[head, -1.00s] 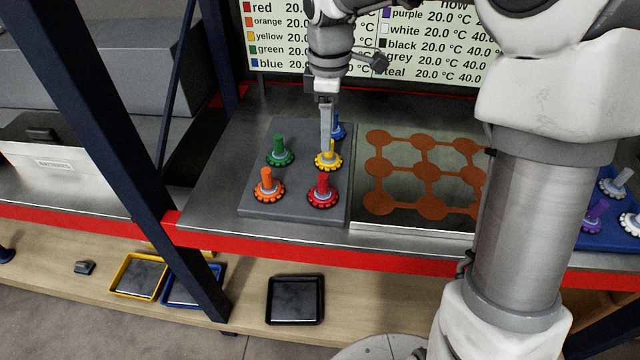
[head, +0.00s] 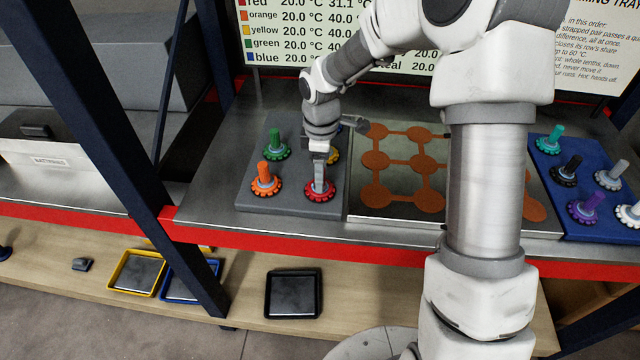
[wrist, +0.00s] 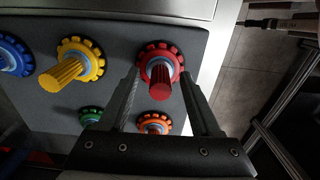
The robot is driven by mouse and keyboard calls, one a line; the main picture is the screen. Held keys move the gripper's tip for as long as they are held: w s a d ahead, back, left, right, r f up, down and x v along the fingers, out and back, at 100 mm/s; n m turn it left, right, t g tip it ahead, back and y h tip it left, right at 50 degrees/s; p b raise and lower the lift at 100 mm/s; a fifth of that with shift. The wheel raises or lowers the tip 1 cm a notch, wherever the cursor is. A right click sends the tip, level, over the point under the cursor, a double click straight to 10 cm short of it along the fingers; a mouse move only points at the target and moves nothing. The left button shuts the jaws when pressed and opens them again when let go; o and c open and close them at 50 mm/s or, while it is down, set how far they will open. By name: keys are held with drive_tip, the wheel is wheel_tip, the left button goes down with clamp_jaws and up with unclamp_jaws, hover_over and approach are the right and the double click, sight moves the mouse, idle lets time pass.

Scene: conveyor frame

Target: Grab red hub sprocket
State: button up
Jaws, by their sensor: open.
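The red hub sprocket (head: 320,195) stands upright at the front right of a grey tray (head: 285,204). My gripper (head: 319,180) is directly over it, fingers pointing down, and hides its post in the head view. In the wrist view, my open gripper (wrist: 160,88) has one finger on each side of the red sprocket's post (wrist: 160,82). I cannot tell whether a finger touches it. The orange sprocket (head: 265,182) is left of it, and the green one (head: 276,148) is behind the orange. The yellow one (head: 334,156) is partly hidden behind my gripper.
A plate with linked orange discs (head: 410,205) lies right of the grey tray. A blue tray (head: 575,220) with several sprockets is farther right. A dark upright post (head: 120,130) stands at the left. A blue sprocket (wrist: 14,55) shows in the wrist view.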

drive_tip(key=shift+f, duration=0.6)
clamp_jaws()
